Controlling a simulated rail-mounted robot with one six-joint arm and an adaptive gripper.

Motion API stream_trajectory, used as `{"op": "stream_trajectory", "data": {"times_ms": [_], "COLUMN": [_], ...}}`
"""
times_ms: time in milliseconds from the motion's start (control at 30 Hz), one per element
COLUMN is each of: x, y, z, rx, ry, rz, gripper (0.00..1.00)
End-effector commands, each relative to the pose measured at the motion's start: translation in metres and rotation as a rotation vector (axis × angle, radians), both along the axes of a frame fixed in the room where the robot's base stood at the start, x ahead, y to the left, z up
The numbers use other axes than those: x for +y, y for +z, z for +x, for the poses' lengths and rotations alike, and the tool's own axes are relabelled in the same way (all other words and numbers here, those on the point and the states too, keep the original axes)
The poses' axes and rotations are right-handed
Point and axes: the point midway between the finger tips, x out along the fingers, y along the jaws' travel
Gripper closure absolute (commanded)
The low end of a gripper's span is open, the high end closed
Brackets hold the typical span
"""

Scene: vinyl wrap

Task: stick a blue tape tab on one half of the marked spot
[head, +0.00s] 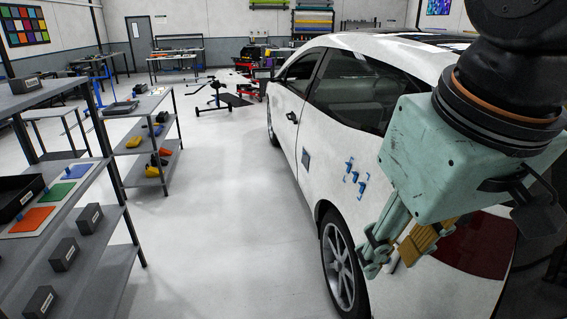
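The white car (290,100) stands to the right, its side facing the aisle. On its rear side panel is a marked spot (355,176) of small blue marks, some like corner brackets with darker blue pieces among them; they are too small to tell apart. My gripper (385,262) hangs at the right, pointing down and left, below and right of the marked spot and apart from it in the picture. A tan piece (425,240) shows by its fingers. I cannot see whether a tab is between the fingertips. A blue square (77,171) lies on the left shelf.
A dark square (306,158) is on the car's side. The aisle floor (215,220) is clear.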

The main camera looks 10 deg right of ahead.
Motion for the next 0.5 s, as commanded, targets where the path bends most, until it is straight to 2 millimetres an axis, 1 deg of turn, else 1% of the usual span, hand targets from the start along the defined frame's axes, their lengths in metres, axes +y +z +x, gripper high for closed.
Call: {"op": "stream_trajectory", "data": {"times_ms": [500], "x": [-0.033], "y": [0.029], "z": [0.083], "rx": [0.094], "ry": [0.140], "rz": [-0.156], "gripper": [0.70]}}
